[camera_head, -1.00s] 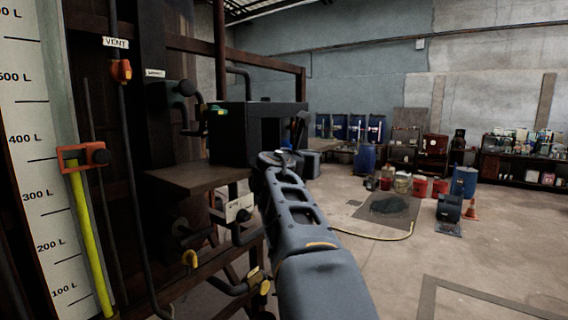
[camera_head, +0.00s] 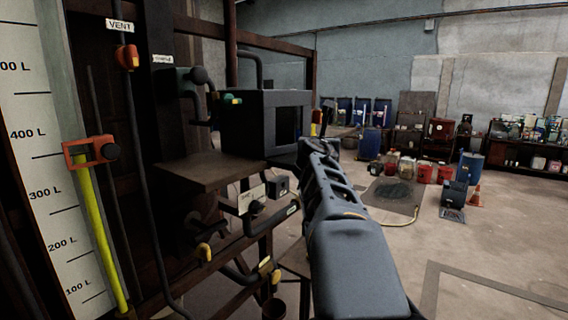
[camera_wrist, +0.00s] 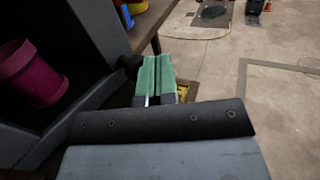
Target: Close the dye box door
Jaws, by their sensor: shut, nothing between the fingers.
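The dye box (camera_head: 240,125) is a dark grey box on the vat frame in the head view, with a dark opening in the face toward my arm. In the wrist view, the dark box wall (camera_wrist: 95,25) fills the left side, and a magenta cup (camera_wrist: 30,72) stands inside. The inside is open to view there; I cannot clearly pick out the door panel. My gripper (camera_wrist: 155,70) has green finger pads, shut together and empty, just right of the box's edge. In the head view my arm hides the fingertips.
A brown shelf (camera_head: 205,170) juts out before the box, with pipes and yellow-handled valves (camera_head: 203,252) below. A red and yellow object (camera_head: 316,122) shows behind my arm. Buckets (camera_head: 425,173) and a cone (camera_head: 474,197) stand far right. The floor to the right is mostly clear.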

